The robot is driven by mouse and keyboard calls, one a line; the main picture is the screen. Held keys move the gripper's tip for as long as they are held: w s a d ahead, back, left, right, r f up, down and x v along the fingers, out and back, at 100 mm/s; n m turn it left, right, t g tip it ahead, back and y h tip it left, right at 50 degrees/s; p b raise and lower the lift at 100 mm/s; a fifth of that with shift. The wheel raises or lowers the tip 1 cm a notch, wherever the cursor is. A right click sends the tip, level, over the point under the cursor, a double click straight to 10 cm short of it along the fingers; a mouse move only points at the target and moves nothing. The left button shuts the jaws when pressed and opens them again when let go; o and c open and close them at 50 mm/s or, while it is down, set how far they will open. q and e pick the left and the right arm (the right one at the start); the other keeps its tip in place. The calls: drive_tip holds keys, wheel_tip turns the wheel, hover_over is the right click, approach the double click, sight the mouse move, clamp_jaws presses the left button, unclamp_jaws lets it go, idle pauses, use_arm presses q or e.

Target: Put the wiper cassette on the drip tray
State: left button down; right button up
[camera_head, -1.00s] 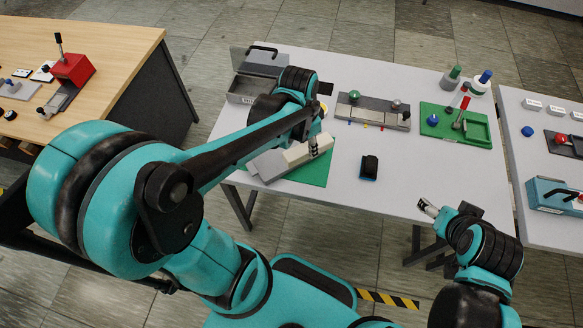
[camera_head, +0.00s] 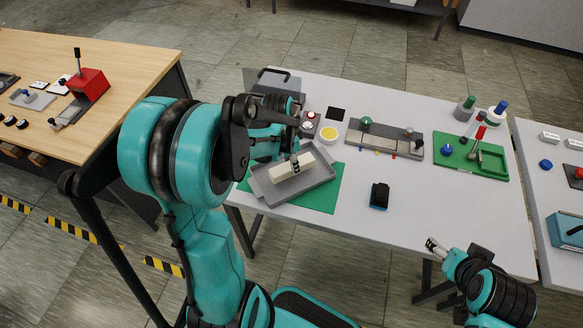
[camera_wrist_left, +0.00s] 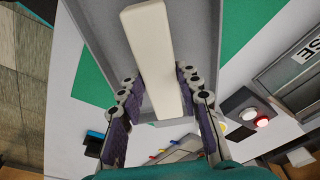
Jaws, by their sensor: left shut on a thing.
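The wiper cassette, which I take to be the long cream block (camera_head: 310,160), is over the grey drip tray (camera_head: 325,187), inside its outline. The tray lies on a green mat (camera_head: 328,199) at the table's left front. My left gripper (camera_head: 295,163) is shut on the block. In the left wrist view, the block (camera_wrist_left: 153,50) stands between the two fingers (camera_wrist_left: 158,97), above the tray floor (camera_wrist_left: 103,27). I cannot tell whether it touches the floor. My right gripper (camera_head: 433,245) is near the front edge, away from the tray; its opening is unclear.
A black and blue block (camera_head: 379,195) sits right of the tray. Behind are a grey fixture (camera_head: 385,140), a green tray (camera_head: 485,160) with tools, bottles, and a yellow-topped round item (camera_head: 329,133). The front middle of the table is clear.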

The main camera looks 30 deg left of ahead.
use_arm(q)
drive_tip(key=shift+f, duration=0.95)
drive_tip(key=shift+w+f, duration=0.1)
drive_tip(key=shift+f, duration=0.05)
drive_tip(key=shift+f+b, duration=0.15)
drive_tip(key=shift+b, duration=0.3)
drive_tip(key=c, duration=1.1)
unclamp_jaws()
drive_tip(key=shift+o, duration=0.2)
